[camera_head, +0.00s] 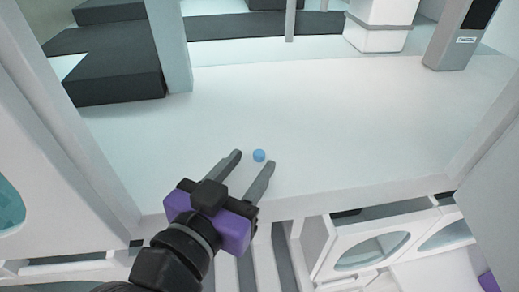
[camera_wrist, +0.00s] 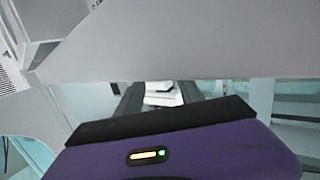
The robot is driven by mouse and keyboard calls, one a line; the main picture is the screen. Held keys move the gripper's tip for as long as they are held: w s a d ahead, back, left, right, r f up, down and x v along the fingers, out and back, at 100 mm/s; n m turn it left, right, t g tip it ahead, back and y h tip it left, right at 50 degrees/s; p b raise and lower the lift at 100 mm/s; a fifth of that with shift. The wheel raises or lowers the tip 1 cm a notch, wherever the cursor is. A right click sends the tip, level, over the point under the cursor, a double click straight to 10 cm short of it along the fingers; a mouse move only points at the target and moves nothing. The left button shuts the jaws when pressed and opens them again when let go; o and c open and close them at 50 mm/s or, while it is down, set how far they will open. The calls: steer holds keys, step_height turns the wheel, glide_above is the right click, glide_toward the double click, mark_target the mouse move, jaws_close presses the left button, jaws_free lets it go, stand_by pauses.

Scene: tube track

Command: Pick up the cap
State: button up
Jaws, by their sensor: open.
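The cap looks to be the small round blue thing (camera_head: 259,155) on the white surface (camera_head: 330,115) in the head view. My gripper (camera_head: 256,159) is open, with its two grey fingers spread and pointing away over that surface. The cap shows near the fingertips, in the gap between them; I cannot tell how high the fingers are above it. In the wrist view the purple gripper body fills the bottom, and the cap does not show there.
A white post (camera_head: 169,45) stands at the back left and a grey post with a label (camera_head: 462,35) at the back right. A white box-like unit (camera_head: 380,25) stands behind. Dark steps (camera_head: 115,75) lie beyond on the left. The white surface around the cap is clear.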

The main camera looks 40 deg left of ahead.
steer(key=shift+x, duration=1.05)
jaws_close()
